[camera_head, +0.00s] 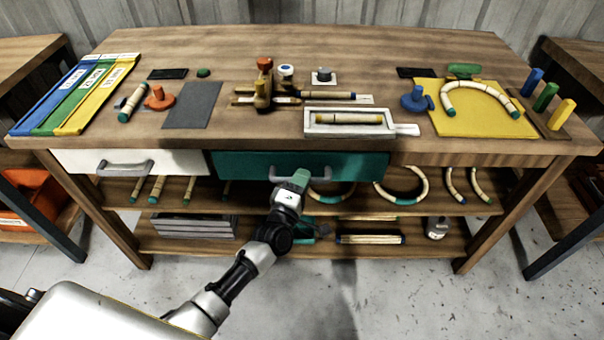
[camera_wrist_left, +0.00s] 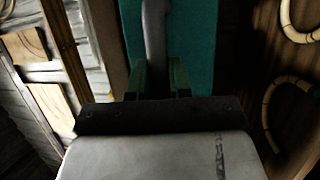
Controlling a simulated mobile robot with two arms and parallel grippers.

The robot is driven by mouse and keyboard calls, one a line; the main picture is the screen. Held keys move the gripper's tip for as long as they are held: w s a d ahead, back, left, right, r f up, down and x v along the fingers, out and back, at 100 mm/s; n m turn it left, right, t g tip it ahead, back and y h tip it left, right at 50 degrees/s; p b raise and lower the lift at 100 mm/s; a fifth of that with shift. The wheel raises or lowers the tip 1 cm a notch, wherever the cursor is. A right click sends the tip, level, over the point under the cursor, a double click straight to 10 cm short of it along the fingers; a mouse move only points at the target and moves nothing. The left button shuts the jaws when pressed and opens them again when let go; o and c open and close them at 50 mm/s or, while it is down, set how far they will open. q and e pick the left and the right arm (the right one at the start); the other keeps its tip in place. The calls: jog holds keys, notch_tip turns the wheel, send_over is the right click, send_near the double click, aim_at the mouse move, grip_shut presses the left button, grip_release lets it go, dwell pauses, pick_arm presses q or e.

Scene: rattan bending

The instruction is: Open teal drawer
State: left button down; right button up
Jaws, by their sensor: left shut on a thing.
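The teal drawer (camera_head: 240,167) sits under the workbench top, right of a white drawer, and its front looks about flush with the bench front. Its grey bar handle (camera_head: 318,172) runs across the middle of the front. In the left wrist view the handle (camera_wrist_left: 155,40) passes between the fingers (camera_wrist_left: 158,80), with the teal drawer front (camera_wrist_left: 195,45) behind. The fingers hide part of the handle. My right gripper is not in view.
The white drawer (camera_head: 75,162) with a grey handle is at the left. Rattan rings and rods lie on the shelf (camera_head: 265,193) below. The bench top (camera_head: 400,55) holds a yellow board (camera_head: 455,122), a white tray (camera_head: 395,128) and clamps. Floor in front is clear.

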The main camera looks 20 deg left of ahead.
pick_arm(q)
jog(key=s+d+p, duration=0.2)
jog(key=s+d, duration=0.1)
jog(key=s, duration=0.8)
jog(key=s+d+p, duration=0.3)
jog(key=s, duration=0.9)
jog(key=shift+d, duration=0.3)
jog(key=c, duration=1.1)
grip_release()
jog(key=shift+o, duration=0.2)
jog(key=b+v, duration=0.2)
jog(key=v, duration=0.8)
jog(key=shift+s, duration=0.4)
